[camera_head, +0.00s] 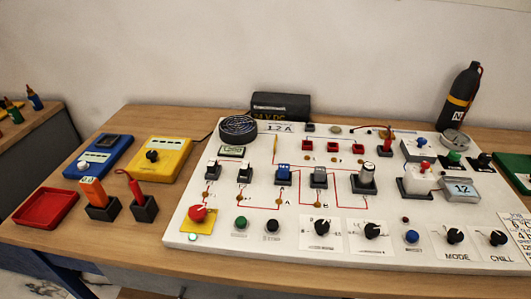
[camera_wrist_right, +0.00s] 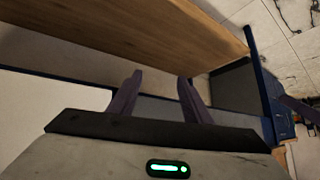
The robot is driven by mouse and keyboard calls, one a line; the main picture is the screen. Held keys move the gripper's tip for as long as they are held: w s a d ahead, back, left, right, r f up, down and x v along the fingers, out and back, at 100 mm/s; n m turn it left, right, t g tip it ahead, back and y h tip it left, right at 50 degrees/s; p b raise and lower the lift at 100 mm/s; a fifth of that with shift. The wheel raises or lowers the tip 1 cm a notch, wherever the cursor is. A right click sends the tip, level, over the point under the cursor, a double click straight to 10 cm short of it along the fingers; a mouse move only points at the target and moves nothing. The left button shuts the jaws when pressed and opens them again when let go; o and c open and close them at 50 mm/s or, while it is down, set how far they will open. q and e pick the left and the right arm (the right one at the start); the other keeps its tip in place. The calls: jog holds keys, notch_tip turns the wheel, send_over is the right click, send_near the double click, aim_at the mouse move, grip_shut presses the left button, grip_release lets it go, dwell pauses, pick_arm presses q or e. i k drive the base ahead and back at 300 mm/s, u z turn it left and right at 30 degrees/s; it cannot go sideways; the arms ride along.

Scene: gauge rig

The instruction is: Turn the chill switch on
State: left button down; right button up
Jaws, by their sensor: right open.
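The chill switch is a black rotary knob (camera_head: 497,237) on a white plate with the label CHILL, at the front right of the white panel (camera_head: 290,252) in the head view. Its exact pointer setting is too small to read. A similar black knob labelled MODE (camera_head: 454,235) sits just left of it. My right gripper (camera_wrist_right: 158,95) shows only in the right wrist view. Its two dark fingers are apart with nothing between them. It is away from the panel, beside a wooden table edge. My left gripper is not in view.
The panel lies on a wooden table (camera_head: 120,230). A blue button (camera_head: 411,236) is left of the MODE knob. A display reading 12 (camera_head: 461,189) stands behind the knobs. A black bottle (camera_head: 459,97) stands at the back right. A label card (camera_head: 515,232) lies at the right.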

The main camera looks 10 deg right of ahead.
aim_at(498, 237)
jog(key=z, duration=1)
jog(key=k, duration=0.6)
jog(key=z, duration=1)
jog(key=i, duration=0.25)
jog(key=u, duration=0.3)
